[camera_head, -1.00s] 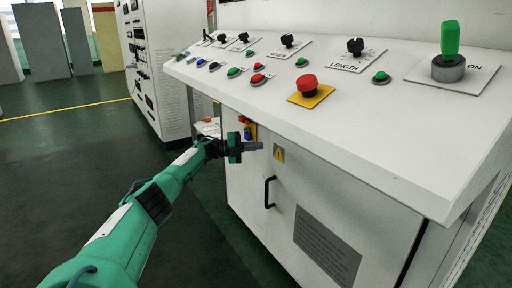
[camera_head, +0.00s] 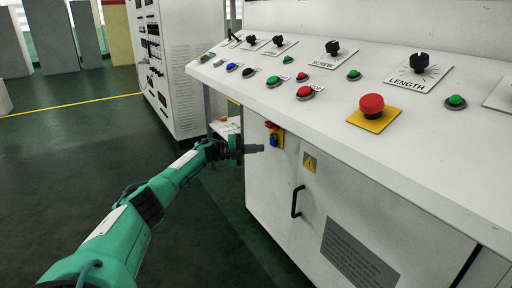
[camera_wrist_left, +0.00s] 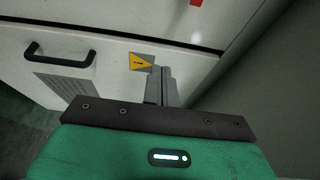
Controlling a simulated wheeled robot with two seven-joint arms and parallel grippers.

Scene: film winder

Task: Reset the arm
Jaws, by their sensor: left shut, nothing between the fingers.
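My left arm, green with dark joints, reaches in from the lower left in the head view. Its gripper (camera_head: 254,149) is shut and empty, in front of the white control console (camera_head: 290,110), below the overhanging panel edge. In the left wrist view the shut fingers (camera_wrist_left: 163,72) point toward the cabinet front, near a yellow warning label (camera_wrist_left: 139,62). Whether the fingertips touch the cabinet cannot be told. My right gripper is not in view.
The sloped panel carries a red emergency button (camera_head: 371,105) on a yellow plate, a black LENGTH knob (camera_head: 419,63) and several coloured buttons. A black door handle (camera_head: 296,201) sticks out below. A tall white cabinet (camera_head: 193,65) stands behind.

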